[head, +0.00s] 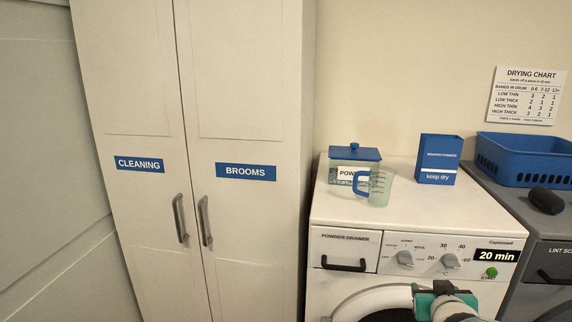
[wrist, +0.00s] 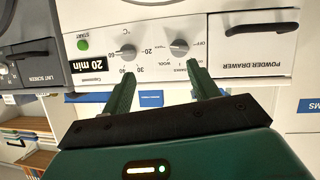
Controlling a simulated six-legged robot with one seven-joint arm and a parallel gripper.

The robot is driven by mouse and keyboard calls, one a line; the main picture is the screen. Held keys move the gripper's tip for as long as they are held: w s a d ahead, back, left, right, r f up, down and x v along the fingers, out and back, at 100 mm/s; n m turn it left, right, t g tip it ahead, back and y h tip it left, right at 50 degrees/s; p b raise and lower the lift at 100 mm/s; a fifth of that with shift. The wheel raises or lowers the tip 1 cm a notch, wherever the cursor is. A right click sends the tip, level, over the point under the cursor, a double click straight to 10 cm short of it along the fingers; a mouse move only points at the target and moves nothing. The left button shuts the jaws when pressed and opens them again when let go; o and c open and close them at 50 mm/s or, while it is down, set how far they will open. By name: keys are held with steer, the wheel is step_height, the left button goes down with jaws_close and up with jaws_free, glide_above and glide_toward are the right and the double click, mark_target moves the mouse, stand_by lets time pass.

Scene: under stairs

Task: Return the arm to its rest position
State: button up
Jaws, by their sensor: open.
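My gripper (head: 441,292) is at the bottom of the head view, in front of the washing machine (head: 412,210) and below its control panel. In the wrist view, which is upside down, the two green fingers of my gripper (wrist: 160,76) are spread apart with nothing between them. They point toward the panel with its two knobs (wrist: 179,48) and the display reading "20 min" (wrist: 90,69). I cannot tell how far the fingertips are from the panel. The green start button (head: 491,272) is right of my gripper in the head view.
On the washer top stand a blue-lidded powder box (head: 356,154), a clear measuring jug (head: 381,188) and a blue "keep dry" box (head: 438,160). A grey dryer at right carries a blue basket (head: 525,175) and a dark object (head: 546,200). A tall closed cupboard (head: 240,120) stands at left.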

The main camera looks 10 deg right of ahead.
steer(key=s+a+r+n+g+y, duration=0.1)
steer(key=s+a+g+y, duration=0.1)
steer(key=s+a, duration=0.5)
steer(key=s+a+r+n+g+y, duration=0.2)
steer(key=s+a, duration=0.6)
steer(key=a, duration=0.8)
steer(key=g+y, duration=0.1)
steer(key=g, duration=0.1)
steer(key=shift+r+g, duration=0.15)
steer(key=shift+g, duration=0.15)
stand_by(0.4)
